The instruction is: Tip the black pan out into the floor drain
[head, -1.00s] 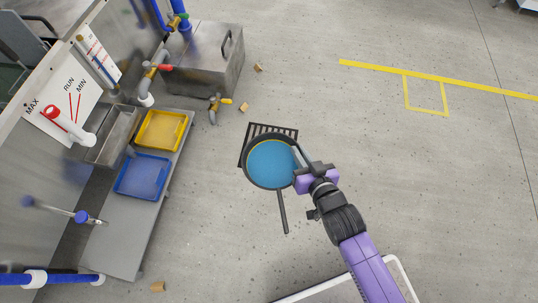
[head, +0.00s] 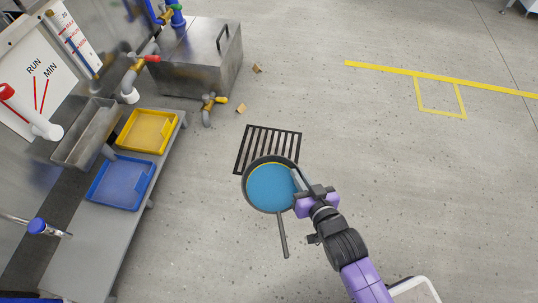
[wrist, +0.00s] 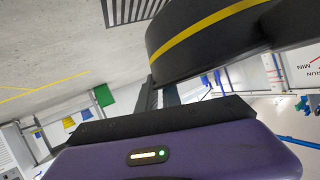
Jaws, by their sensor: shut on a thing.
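The black pan (head: 245,191) is round with a long handle and a yellow line inside its rim. Blue liquid (head: 271,189) fills much of it, and it looks about level. My gripper (head: 304,190) is shut on the pan's right side. In the wrist view the pan (wrist: 205,45) shows its dark outer wall and a yellow band above my gripper (wrist: 165,95). The floor drain, a dark slotted grate (head: 268,143), lies just beyond the pan, and the pan's far rim overlaps its near edge in the picture. The drain also shows in the wrist view (wrist: 130,10).
A bench (head: 100,245) at left carries a yellow tray (head: 163,151) and a blue tray (head: 121,204). A metal tank (head: 200,75) and a brass tap (head: 210,100) stand beyond. Small blocks (head: 241,108) lie near the drain. Floor to the right is clear, with yellow lines (head: 430,77).

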